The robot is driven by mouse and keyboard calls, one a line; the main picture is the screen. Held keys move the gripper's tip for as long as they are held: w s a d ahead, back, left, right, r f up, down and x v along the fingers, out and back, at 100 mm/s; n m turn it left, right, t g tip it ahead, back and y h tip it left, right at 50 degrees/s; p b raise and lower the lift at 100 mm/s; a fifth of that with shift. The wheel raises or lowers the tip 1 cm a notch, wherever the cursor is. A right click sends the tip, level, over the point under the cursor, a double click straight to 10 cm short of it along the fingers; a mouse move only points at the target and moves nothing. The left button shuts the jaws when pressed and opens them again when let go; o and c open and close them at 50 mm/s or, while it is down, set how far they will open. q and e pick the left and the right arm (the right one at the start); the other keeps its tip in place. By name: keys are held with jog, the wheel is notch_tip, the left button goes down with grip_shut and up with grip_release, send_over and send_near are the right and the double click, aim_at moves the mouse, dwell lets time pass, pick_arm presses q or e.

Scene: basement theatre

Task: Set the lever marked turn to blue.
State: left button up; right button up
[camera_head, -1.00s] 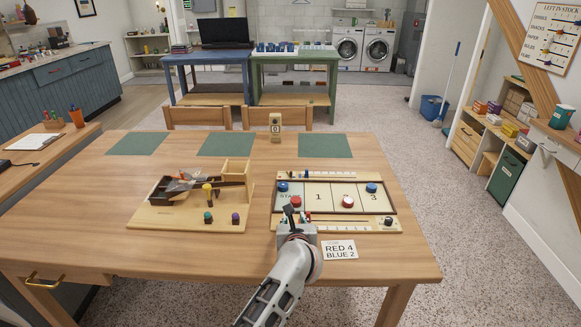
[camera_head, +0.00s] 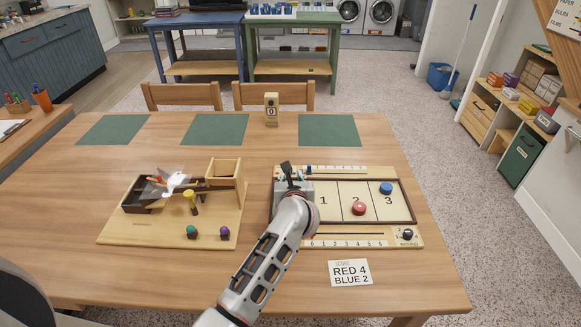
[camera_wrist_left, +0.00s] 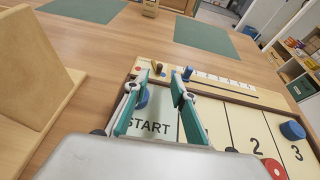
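The game board (camera_head: 408,203) lies on the table, with panels START, 1, 2 and 3. In the left wrist view, its far strip has a red mark (camera_wrist_left: 137,69), a small dark upright piece (camera_wrist_left: 158,69) beside it, and a blue peg (camera_wrist_left: 187,73) on a numbered scale. I cannot read a "turn" label. A dark knob (camera_head: 407,235) sits at the near right corner; its label is too small to read. My left gripper (camera_head: 287,170) is over the START end, near the far strip. In the wrist view its fingers (camera_wrist_left: 158,92) are apart, with nothing held between them.
Blue (camera_head: 386,188) and red (camera_head: 359,208) discs lie on the board; another blue disc (camera_wrist_left: 142,98) is partly behind a finger. A wooden catapult-like set (camera_head: 150,225) stands left. A score card (camera_head: 350,272) lies in front. Green mats (camera_head: 330,130) and a counter block (camera_head: 271,108) stand behind.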

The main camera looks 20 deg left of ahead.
aim_at(292, 177)
pick_arm(q)
jog(key=b+x, duration=0.1)
jog(key=x, duration=0.1)
jog(key=b+x, duration=0.1)
jog(key=x, duration=0.1)
jog(key=shift+s+f, duration=0.1)
jog(key=shift+f, duration=0.35)
jog(key=shift+b+x, duration=0.75)
jog(key=shift+x, duration=0.15)
jog(key=shift+w+a+r, duration=0.1)
jog(key=shift+w+a, duration=0.1)
jog(key=shift+w, duration=0.3)
jog(key=shift+r, duration=0.1)
grip_shut()
jog(key=shift+w+d+f+n+g+y+b, duration=0.25)
jog(key=shift+n+y+b, duration=0.25)
jog(key=shift+b, duration=0.35)
jog(key=shift+s+a+r, duration=0.1)
jog(key=shift+r, duration=0.05)
grip_release()
pick_arm(e)
jog(key=f, duration=0.1)
jog(key=d+f, duration=0.1)
jog(key=f, duration=0.2)
jog(key=shift+w+d, duration=0.15)
jog(key=shift+w, duration=0.1)
